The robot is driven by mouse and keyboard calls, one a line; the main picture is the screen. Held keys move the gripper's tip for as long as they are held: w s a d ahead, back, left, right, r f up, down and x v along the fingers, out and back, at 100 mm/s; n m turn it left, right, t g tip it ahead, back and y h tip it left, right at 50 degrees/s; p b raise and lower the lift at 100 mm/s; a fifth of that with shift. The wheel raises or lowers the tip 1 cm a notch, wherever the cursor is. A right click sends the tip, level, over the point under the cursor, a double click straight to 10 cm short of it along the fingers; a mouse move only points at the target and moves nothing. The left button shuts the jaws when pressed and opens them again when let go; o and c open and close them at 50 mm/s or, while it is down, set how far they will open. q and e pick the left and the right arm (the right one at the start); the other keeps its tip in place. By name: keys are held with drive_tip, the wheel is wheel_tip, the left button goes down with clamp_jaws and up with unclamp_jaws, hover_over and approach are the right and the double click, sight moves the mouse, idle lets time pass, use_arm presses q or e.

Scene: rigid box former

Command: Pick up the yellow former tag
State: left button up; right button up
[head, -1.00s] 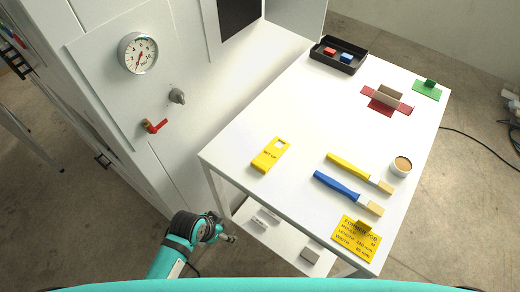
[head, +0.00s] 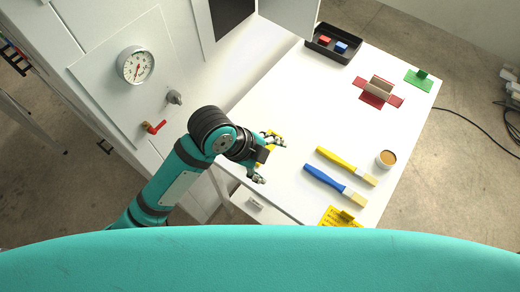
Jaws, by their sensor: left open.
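A flat yellow tag (head: 273,149) with a square hole and dark print lies on the white table near its left edge. It is mostly hidden by my left gripper (head: 273,162), which is open over it, its two fingers spread to either side. I cannot tell whether the fingers touch it. A second yellow piece, a card (head: 341,217) printed with "FORMER JOB" lines and fitted with a small raised grip, lies at the table's near edge. My body hides its lower part. My right gripper is not in view.
A yellow brush (head: 340,163), a blue brush (head: 330,181) and a small cup (head: 386,159) are right of the gripper. A black tray (head: 333,45), a red former piece (head: 377,93) and a green plate (head: 418,80) stand farther back. The table's middle (head: 310,110) is clear.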

use_arm(q)
drive_tip(key=w+a+r+m+g+y, duration=0.1)
drive_tip(key=w+a+m+y, duration=0.2)
drive_tip(key=m, duration=0.7)
drive_tip(key=w+a+r+m+g+y, duration=0.1)
drive_tip(key=w+r+m+y, duration=0.1)
drive_tip(key=w+m, duration=0.5)
drive_tip(key=f, duration=0.3)
drive_tip(key=s+f+m, duration=0.1)
drive_tip(key=f, duration=0.3)
drive_tip(key=s+f+m+b, duration=0.1)
drive_tip(key=f, duration=0.2)
drive_tip(key=shift+d+f, duration=0.15)
drive_tip(key=shift+d, duration=0.15)
drive_tip(key=shift+f, duration=0.45)
wheel_tip(320, 180, down, 6)
drive_tip(key=b, duration=0.5)
drive_tip(key=shift+r, duration=0.1)
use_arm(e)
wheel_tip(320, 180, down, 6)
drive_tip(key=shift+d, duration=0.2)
use_arm(q)
drive_tip(key=shift+c, duration=0.4)
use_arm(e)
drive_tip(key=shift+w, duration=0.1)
use_arm(q)
drive_tip(key=c, duration=1)
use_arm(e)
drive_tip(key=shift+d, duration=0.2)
